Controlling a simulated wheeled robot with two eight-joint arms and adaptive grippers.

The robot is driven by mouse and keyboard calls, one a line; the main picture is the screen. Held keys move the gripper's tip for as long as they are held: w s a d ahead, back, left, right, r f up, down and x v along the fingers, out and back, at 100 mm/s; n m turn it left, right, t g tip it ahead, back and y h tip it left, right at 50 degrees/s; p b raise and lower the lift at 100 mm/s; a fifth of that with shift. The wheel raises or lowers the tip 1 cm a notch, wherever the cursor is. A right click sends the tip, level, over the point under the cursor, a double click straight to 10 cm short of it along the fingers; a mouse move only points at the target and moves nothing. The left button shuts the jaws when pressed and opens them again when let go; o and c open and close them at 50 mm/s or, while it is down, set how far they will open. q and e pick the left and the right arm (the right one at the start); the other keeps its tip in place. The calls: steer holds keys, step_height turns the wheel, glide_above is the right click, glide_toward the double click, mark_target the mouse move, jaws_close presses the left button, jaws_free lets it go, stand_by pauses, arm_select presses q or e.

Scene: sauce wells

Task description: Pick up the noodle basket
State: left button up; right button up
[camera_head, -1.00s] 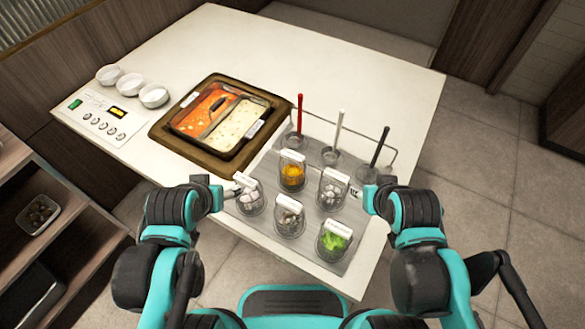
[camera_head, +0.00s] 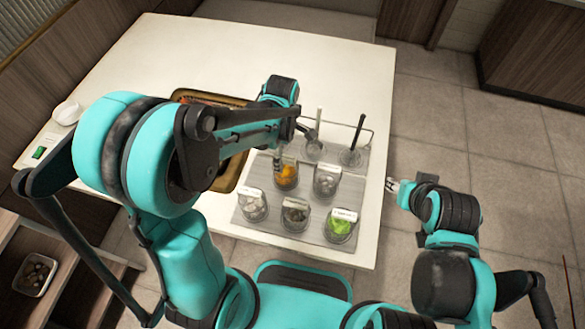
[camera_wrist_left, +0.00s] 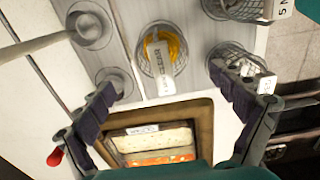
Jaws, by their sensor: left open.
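Several labelled glass-like mesh baskets stand on a grey tray (camera_head: 270,228). None of the labels reads clearly enough to tell which is the noodle basket. One basket (camera_head: 286,176) holds orange-yellow contents; it also shows in the left wrist view (camera_wrist_left: 172,42). My left gripper (camera_wrist_left: 168,105) is open and empty, its fingers pointing down over the tray beside the pot. The orange-yellow basket shows beyond and between its fingertips.
Baskets with white pieces (camera_head: 253,206), dark pieces (camera_head: 295,214), pale pieces (camera_head: 326,181) and green leaves (camera_head: 340,224) stand close together. A black-handled ladle (camera_head: 359,132) stands in the rack behind.

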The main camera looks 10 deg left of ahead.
mark_target(286, 167)
arm_select(q)
steer(key=f+b, duration=0.1)
steer(key=f, duration=0.3)
steer(key=f+b, duration=0.2)
steer(key=f, duration=0.1)
steer(key=shift+s+d+f+b, duration=0.15)
steer(key=shift+d+f+b, duration=0.05)
steer(key=shift+f+b, duration=0.15)
steer(key=shift+r, duration=0.1)
steer(key=c, duration=1.4)
